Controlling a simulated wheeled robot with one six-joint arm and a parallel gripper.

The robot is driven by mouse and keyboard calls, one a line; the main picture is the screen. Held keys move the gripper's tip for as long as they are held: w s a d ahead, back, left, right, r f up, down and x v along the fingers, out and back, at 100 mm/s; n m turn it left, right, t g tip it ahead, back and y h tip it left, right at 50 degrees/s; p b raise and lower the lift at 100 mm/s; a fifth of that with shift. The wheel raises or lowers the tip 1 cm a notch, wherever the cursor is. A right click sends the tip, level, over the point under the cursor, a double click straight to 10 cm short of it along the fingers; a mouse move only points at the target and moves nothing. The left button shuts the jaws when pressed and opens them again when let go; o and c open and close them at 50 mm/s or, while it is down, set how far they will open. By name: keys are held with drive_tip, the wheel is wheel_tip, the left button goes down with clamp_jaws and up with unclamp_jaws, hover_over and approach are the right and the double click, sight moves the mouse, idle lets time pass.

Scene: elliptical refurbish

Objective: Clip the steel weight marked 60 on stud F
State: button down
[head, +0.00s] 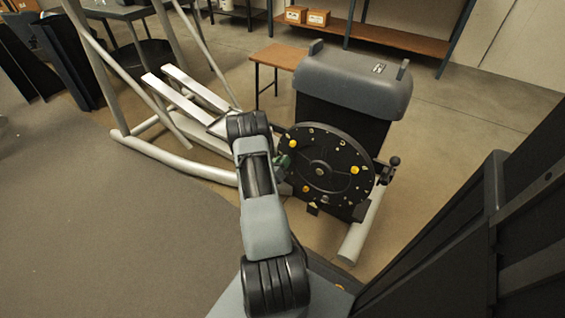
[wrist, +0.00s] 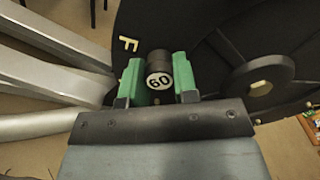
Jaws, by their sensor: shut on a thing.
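The steel weight marked 60 (wrist: 157,66) is a dark cylinder with a white label, held between the green fingers of my gripper (wrist: 158,77). It is in front of the black disc (wrist: 215,55), beside the yellow letter F (wrist: 128,44). Stud F itself is not visible; the weight and fingers cover that area. I cannot tell whether the weight touches the disc or sits on the stud. In the head view my gripper (head: 284,161) is at the left edge of the disc (head: 322,150), and the weight is hidden there.
The disc carries yellow pieces (head: 354,170) and letters around a central hub (head: 319,168). Pale frame tubes (head: 180,157) lie to the left. A grey housing (head: 350,82) is above the disc.

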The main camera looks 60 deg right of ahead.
drive_tip(key=shift+d, duration=0.45)
idle(0.3)
drive_tip(key=c, duration=0.8)
unclamp_jaws()
drive_tip(key=shift+a, duration=0.1)
drive_tip(key=a+p, duration=0.3)
drive_tip(key=a, duration=1)
drive_tip(key=shift+a, duration=0.3)
